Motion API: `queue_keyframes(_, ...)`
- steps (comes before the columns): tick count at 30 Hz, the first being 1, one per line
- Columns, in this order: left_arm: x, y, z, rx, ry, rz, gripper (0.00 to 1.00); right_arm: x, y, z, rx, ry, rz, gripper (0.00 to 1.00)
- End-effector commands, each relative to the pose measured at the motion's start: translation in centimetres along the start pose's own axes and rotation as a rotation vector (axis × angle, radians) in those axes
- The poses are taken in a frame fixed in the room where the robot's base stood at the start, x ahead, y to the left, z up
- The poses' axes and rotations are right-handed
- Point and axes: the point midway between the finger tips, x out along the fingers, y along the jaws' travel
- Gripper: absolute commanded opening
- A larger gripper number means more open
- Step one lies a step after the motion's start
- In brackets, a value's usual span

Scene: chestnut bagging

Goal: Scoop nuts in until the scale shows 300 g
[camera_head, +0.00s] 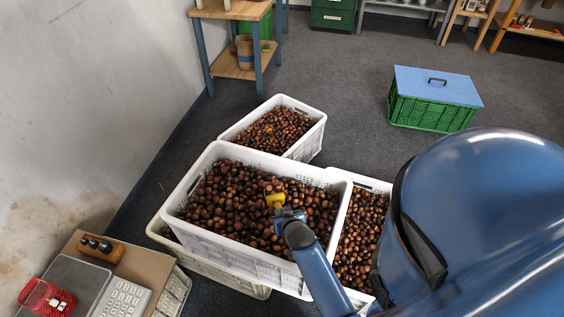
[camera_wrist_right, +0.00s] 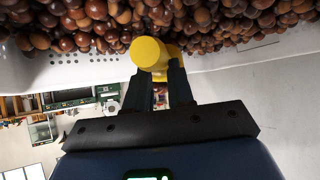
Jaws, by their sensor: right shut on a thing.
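My right gripper (camera_head: 284,212) reaches into the big white crate (camera_head: 262,163) of brown chestnuts (camera_head: 230,205). It is shut on a yellow scoop (camera_head: 274,192); a round yellow end of its handle (camera_wrist_right: 148,53) shows between the fingers in the right wrist view, where my right gripper (camera_wrist_right: 160,84) is close to the nuts. The scoop's bowl is hidden, so I cannot tell what it holds. At the lower left a grey scale plate (camera_head: 88,274) bears a red net bag (camera_head: 46,299), cut off by the frame. A light keypad (camera_head: 125,298) is beside it. No weight reading is legible.
Further white crates of nuts stand behind (camera_head: 308,146) and to the right (camera_head: 374,184) of the big one. A wooden block with black knobs (camera_head: 101,247) is near the scale. A blue-lidded green crate (camera_head: 436,98) stands on open floor. A wooden-topped table (camera_head: 232,10) stands behind.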

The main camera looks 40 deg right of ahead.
Motion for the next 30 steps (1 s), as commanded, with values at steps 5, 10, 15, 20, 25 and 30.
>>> queue_keyframes(5, 0.0, 0.0, -1.6, 0.000, -0.001, 0.000, 0.00, -1.7, 0.0, -1.5, 0.000, 0.029, -0.001, 0.00)
queue_keyframes(10, -0.1, 0.0, -2.5, 0.000, -0.001, 0.000, 0.00, -2.8, 0.0, -2.5, -0.001, 0.055, 0.000, 0.00)
queue_keyframes(15, -0.1, 0.0, -3.1, 0.000, -0.001, 0.000, 0.00, -3.8, 0.0, -3.3, -0.001, 0.075, 0.000, 0.00)
queue_keyframes(20, -0.1, 0.0, -3.5, 0.000, -0.001, 0.000, 0.00, -4.3, 0.0, -3.8, 0.000, 0.089, -0.001, 0.00)
queue_keyframes(25, -0.1, 0.0, -3.6, 0.000, -0.001, 0.000, 0.00, -4.5, 0.0, -3.9, 0.000, 0.095, -0.001, 0.00)
queue_keyframes(30, -0.1, 0.0, -3.6, 0.000, -0.001, 0.000, 0.00, -4.5, 0.0, -3.9, 0.000, 0.096, 0.000, 0.00)
